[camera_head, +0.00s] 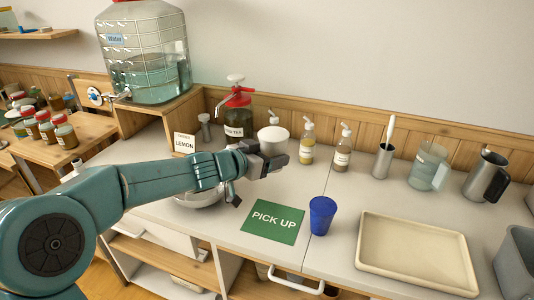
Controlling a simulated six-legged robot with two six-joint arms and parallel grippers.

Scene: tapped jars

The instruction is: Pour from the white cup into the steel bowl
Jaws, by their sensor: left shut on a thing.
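The white cup (273,135) is in the middle of the head view, at the fingers of my left gripper (272,163). The gripper is shut on the cup, hides its lower part, and holds it above the counter, to the right of the steel bowl. The cup looks close to upright; its contents cannot be seen. The steel bowl (201,200) sits on the counter below my left forearm, which hides much of it. I cannot see what is in the bowl. My right gripper is not in view.
A green "PICK UP" mat (272,222) and a blue cup (322,215) are in front, with a cream tray (417,252) to the right. Pump bottles (307,143), a steel cup (382,161) and pitchers (485,178) line the back. A large water jar (146,60) stands at upper left.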

